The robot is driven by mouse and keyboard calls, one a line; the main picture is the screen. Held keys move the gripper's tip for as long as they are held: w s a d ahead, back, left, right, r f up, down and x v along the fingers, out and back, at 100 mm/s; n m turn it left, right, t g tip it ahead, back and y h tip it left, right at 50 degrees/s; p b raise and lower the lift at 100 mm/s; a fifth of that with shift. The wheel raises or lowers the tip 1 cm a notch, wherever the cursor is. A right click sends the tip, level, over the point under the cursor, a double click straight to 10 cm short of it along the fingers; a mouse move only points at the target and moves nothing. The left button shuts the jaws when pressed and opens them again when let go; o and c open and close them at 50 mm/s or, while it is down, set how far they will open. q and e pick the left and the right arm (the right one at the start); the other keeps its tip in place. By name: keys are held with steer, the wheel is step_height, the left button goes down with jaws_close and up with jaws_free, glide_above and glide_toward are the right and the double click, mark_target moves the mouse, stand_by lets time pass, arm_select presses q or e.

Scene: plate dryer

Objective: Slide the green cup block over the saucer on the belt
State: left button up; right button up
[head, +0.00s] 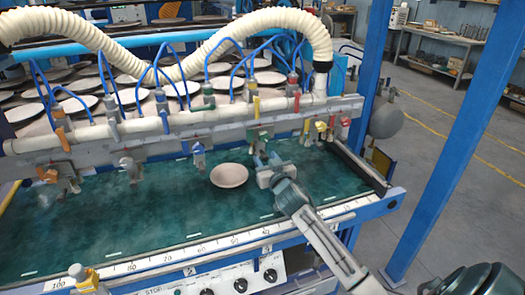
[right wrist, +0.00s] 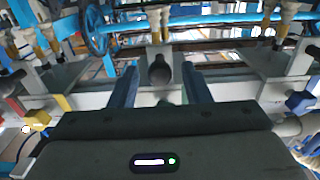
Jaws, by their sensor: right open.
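The pale round saucer (head: 229,175) lies on the green belt (head: 140,225), left of my right gripper (head: 265,168). The green cup block (head: 259,143) hangs on the rail just behind that gripper, to the right of the saucer, and its lower part is partly hidden. In the right wrist view my right gripper (right wrist: 161,85) is open, its two dark fingers apart. A grey post with a dark round end (right wrist: 160,70) stands between or just beyond the fingers; I cannot tell whether they touch it. My left gripper is not in view.
A blue block (head: 198,155) hangs left of the green one, and yellow and red parts (head: 320,125) hang to the right. A numbered scale (head: 200,248) runs along the front edge. Racked plates (head: 75,105) stand behind the rail (head: 150,125).

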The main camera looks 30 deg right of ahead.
mark_target(263, 154)
steer(key=shift+p+x, duration=0.35)
steer(key=shift+x, duration=1.5)
steer(key=shift+a, duration=0.1)
jaws_close()
